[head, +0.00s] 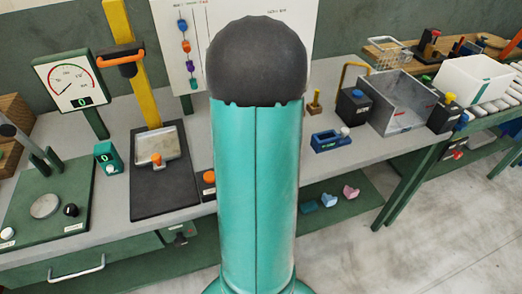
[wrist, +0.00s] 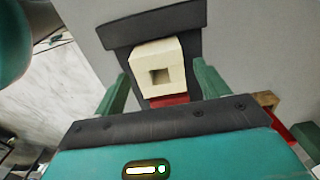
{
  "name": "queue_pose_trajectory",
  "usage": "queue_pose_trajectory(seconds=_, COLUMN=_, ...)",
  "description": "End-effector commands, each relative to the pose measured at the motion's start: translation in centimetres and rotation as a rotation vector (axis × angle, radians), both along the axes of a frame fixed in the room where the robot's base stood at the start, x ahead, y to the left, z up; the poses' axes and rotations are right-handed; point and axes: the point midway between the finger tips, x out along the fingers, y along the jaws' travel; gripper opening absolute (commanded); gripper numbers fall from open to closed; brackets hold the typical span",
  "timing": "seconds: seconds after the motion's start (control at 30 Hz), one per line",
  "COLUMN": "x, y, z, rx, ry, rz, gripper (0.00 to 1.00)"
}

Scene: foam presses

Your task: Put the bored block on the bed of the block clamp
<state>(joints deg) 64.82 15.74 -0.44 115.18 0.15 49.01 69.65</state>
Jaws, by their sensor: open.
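The bored block (wrist: 145,54), cream with a square hole in its near face, shows in the wrist view. It is against or on a dark fixture (wrist: 115,36) on the grey bench; a red part shows just below it. Whether this fixture is the block clamp, I cannot tell. My gripper (wrist: 161,70) is open, its two green fingers on either side of the block with visible gaps. Whether the fingertips reach the block's depth is unclear. In the head view my arm covers the middle of the bench, and neither the block nor my gripper shows.
In the head view, a yellow-columned press (head: 117,20) and a dial gauge (head: 68,80) stand left. A small blue device (head: 330,139), an open grey metal box (head: 402,104) and a white bin (head: 474,82) are right. Colored pieces lie on the lower shelf.

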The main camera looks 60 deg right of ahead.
Motion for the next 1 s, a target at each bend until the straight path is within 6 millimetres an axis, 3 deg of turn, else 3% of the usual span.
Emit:
queue_pose_trajectory(seconds=0.2, x=0.1, y=0.0, z=5.0, rx=-0.004, ry=-0.003, rz=0.0, gripper=0.74)
queue_pose_trajectory(seconds=0.4, x=0.1, y=0.0, z=8.4, rx=-0.001, ry=-0.001, rz=0.0, gripper=0.74)
queue_pose_trajectory(seconds=0.83, x=0.2, y=0.2, z=9.6, rx=-0.001, ry=-0.001, rz=0.01, gripper=0.74)
queue_pose_trajectory(seconds=0.93, x=1.5, y=1.5, z=10.3, rx=-0.015, ry=-0.011, rz=0.081, gripper=0.74)
queue_pose_trajectory(seconds=1.0, x=3.1, y=3.4, z=11.1, rx=-0.033, ry=-0.023, rz=0.183, gripper=0.74)
